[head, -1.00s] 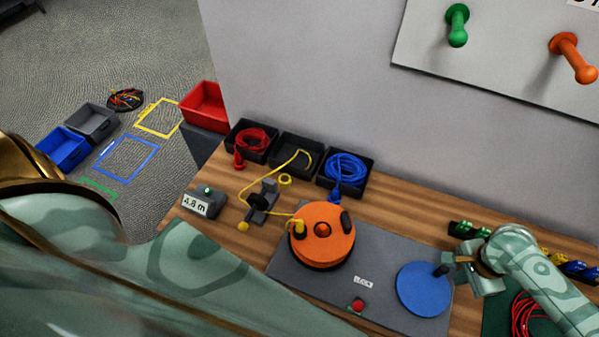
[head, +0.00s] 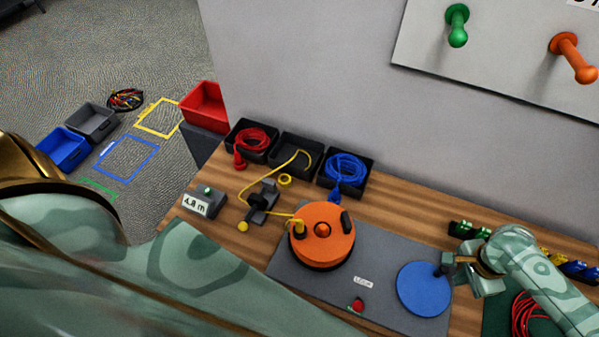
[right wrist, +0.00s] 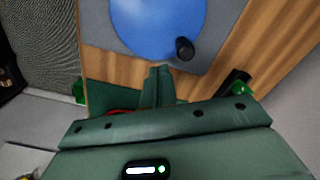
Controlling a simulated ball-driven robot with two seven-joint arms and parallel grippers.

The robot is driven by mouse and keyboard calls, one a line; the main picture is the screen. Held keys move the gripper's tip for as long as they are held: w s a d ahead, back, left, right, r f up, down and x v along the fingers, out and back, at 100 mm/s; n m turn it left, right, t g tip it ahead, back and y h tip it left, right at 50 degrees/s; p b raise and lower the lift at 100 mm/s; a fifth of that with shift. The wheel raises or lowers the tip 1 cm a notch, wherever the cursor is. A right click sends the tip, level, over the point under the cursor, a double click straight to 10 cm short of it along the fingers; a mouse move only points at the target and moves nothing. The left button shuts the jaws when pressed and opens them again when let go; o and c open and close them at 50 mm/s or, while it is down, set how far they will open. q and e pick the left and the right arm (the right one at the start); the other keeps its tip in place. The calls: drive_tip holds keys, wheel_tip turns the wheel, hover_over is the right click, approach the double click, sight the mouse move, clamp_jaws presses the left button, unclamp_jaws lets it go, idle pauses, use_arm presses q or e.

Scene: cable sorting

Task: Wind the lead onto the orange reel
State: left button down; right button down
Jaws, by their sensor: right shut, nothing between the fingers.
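The orange reel (head: 322,238) sits on the grey plate (head: 385,271) on the wooden table, with a dark knob near its upper right edge. The yellow lead (head: 282,215) runs from a black bin, past a dark guide (head: 262,201), to a yellow plug on the reel's left side. A blue disc (head: 424,289) with a dark knob lies at the right of the plate. My right gripper (head: 452,270) is shut and empty beside this knob; in the right wrist view its fingers (right wrist: 160,72) are together, just short of the blue disc (right wrist: 160,25). My left gripper is not seen.
Black bins hold a red cable (head: 250,139) and a blue cable (head: 346,168). A meter reading 4.8 m (head: 200,203) stands at the left. A red button (head: 357,305) sits at the plate's front. Pegs (head: 457,25) stick out from the wall board.

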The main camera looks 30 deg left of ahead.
sight(444, 288)
idle(0.3)
drive_tip(key=shift+f+b, duration=1.2)
drive_tip(key=shift+f, duration=1.75)
